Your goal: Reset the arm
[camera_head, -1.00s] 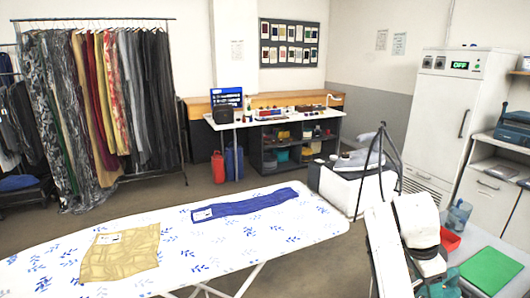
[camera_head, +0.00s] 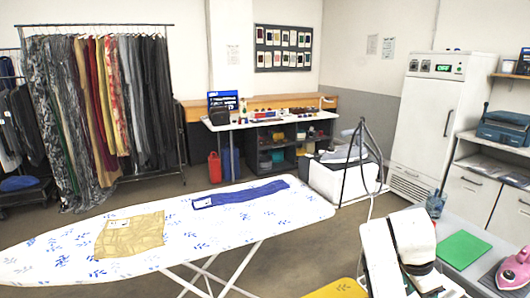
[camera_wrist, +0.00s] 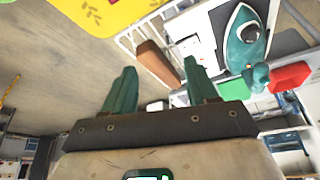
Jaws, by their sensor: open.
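My gripper (camera_wrist: 159,68) shows in the wrist view with its two green fingers well apart. It is open, with nothing between the fingers. In the head view, white and dark links of my arm (camera_head: 412,240) stand at the lower right; the gripper itself cannot be made out there. In the wrist view, a teal rounded thing (camera_wrist: 246,42) lies beyond the right finger, apart from it.
The ironing board (camera_head: 290,212) carries a tan cloth (camera_head: 130,235) and a blue cloth (camera_head: 240,194). A green mat (camera_head: 463,249) and a pink iron (camera_head: 516,270) lie on the right counter. A steam station (camera_head: 343,178) stands behind my arm. Open floor lies beyond the board.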

